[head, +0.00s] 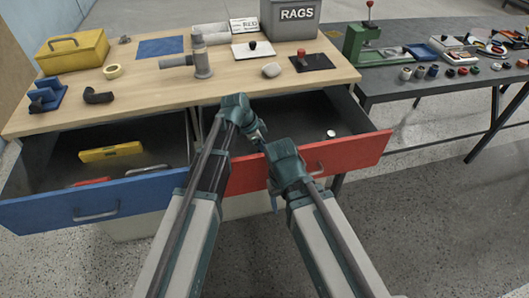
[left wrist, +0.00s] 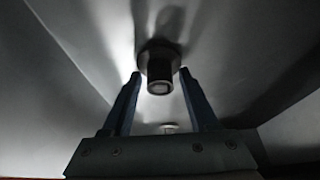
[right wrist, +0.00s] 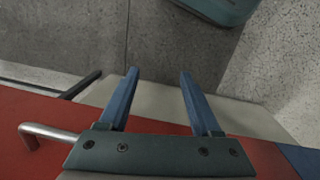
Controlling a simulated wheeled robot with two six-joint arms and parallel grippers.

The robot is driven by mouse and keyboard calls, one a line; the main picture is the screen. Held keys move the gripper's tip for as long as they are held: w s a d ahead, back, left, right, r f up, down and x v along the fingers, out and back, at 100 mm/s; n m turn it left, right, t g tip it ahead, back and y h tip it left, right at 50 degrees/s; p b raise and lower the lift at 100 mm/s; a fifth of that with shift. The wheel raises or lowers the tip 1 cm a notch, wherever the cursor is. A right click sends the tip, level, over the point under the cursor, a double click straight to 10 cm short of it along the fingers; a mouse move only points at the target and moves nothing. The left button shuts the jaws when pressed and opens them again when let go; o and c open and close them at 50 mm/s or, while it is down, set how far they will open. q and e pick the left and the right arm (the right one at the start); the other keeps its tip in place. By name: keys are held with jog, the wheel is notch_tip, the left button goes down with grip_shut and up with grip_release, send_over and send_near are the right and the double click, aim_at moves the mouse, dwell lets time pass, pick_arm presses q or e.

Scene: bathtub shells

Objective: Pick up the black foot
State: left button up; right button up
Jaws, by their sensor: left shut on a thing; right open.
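The black foot (left wrist: 160,68) shows in the left wrist view as a short dark cylinder with a wider collar. It is between the fingertips of my left gripper (left wrist: 160,75), which is shut on it. In the head view my left gripper (head: 260,136) reaches down into the red-fronted drawer (head: 345,160), and I cannot make out the foot there. My right gripper (right wrist: 155,75) is open and empty, pointing down in front of the red drawer front; in the head view my right wrist hides most of it.
A small white round piece (head: 331,133) lies in the red drawer. The open blue drawer (head: 100,205) at left holds a yellow level (head: 110,152). The wooden bench top (head: 225,85) carries a yellow toolbox (head: 73,52), a grey pipe fitting (head: 201,62) and a RAGS bin (head: 290,20).

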pick_arm(q)
grip_shut()
notch_tip(320, 180, up, 10)
jog(key=p, duration=1)
